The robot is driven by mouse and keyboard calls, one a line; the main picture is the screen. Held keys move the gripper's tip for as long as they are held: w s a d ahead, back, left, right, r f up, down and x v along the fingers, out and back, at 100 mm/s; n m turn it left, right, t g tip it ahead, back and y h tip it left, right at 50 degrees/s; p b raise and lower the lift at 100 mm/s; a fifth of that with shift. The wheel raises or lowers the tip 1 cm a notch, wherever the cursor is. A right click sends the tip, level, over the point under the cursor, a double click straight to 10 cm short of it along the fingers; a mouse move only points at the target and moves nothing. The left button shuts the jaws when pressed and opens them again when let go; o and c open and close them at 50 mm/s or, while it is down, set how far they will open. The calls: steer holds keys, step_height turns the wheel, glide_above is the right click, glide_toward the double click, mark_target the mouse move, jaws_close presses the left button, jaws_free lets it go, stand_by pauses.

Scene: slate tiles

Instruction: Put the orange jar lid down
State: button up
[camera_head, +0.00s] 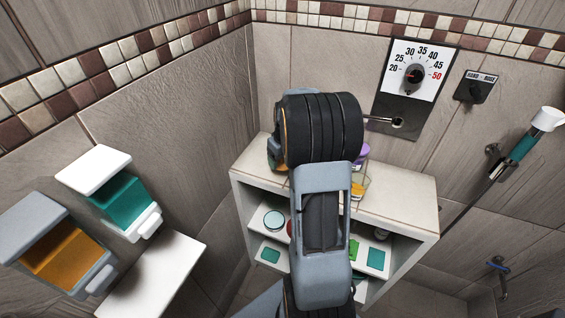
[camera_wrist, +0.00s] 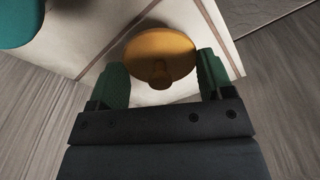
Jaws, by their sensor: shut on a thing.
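The orange jar lid (camera_wrist: 160,52), a round disc with a small knob, shows in the wrist view between the two green fingers of my gripper (camera_wrist: 162,75). The fingers are shut on the lid from its left and right sides. A pale shelf top lies behind the lid in that view; I cannot tell whether the lid touches it.
The shelf unit (camera_head: 405,190) stands in the corner, with small items on its top and inside. A purple item (camera_head: 363,151) is partly hidden by my arm. A teal round thing (camera_wrist: 18,20) is at the wrist view's upper left. A dial panel (camera_head: 414,78) is on the wall.

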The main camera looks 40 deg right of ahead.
mark_target(282, 165)
steer(key=shift+w+f, duration=0.2)
steer(key=shift+f, duration=0.1)
steer(key=shift+w+d+f, duration=0.1)
steer(key=shift+f, duration=1.55)
steer(key=shift+f, duration=0.2)
steer(key=o, duration=0.9)
steer(key=r, duration=0.3)
steer(key=s+r, duration=0.1)
steer(key=r, duration=0.7)
steer(key=shift+s+r, duration=0.15)
steer(key=shift+r, duration=0.1)
steer(key=s+a+r, duration=0.2)
steer(key=a, duration=0.4)
steer(key=s+a+r, duration=0.1)
steer(key=s+a, duration=0.1)
steer(key=a, duration=0.3)
steer(key=s+a+f+t, duration=0.2)
steer(key=s+a, duration=0.8)
steer(key=a, duration=0.1)
steer(key=shift+s+a+f, duration=0.15)
steer(key=shift+a+f, duration=0.1)
